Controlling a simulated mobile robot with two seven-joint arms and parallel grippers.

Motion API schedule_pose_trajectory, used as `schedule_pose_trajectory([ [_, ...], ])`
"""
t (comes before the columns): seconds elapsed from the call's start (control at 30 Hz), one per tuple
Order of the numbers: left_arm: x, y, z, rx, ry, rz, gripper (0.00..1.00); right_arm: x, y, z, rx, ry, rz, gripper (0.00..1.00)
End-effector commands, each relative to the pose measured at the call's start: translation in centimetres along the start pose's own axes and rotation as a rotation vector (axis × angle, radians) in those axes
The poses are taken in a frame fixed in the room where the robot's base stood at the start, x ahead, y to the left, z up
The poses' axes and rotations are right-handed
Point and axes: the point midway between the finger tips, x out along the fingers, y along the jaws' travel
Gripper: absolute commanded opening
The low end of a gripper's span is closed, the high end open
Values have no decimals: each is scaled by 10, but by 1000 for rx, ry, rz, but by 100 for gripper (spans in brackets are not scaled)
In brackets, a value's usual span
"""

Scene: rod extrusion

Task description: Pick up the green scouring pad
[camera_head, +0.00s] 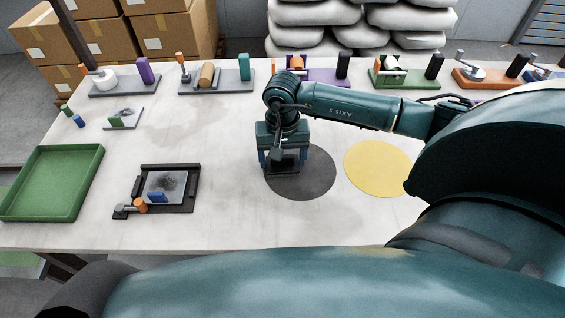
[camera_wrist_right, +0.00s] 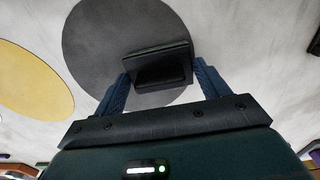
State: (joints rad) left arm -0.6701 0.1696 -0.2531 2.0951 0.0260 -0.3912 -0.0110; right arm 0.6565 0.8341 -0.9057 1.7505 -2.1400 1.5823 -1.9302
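A small green block (camera_head: 116,121), which could be the scouring pad, stands at the front edge of a grey stained plate (camera_head: 127,113) at the left of the table. My right gripper (camera_head: 283,162) points down over the dark grey disc (camera_head: 318,182), far to the right of the green block. In the right wrist view its two blue fingers (camera_wrist_right: 160,76) are wide apart, on either side of a black block-like thing (camera_wrist_right: 158,52). Whether they touch it cannot be told. My left gripper does not show.
A green tray (camera_head: 97,163) lies at the left edge. A black frame (camera_head: 189,190) with a blue block (camera_head: 157,197) stands nearer me. A yellow disc (camera_head: 378,166) is at right. Several fixtures line the back. The table between frame and dark disc is clear.

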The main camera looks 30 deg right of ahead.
Motion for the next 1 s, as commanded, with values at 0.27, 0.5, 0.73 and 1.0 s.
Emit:
schedule_pose_trajectory([
  [0.27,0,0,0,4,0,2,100,0,0,0,1,0,0,51],
  [0.5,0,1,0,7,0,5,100,-2,0,0,1,1,-1,49],
  [0.73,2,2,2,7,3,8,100,-31,0,-2,0,5,-3,49],
  [1.0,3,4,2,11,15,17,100,-83,0,-1,0,5,-3,49],
])
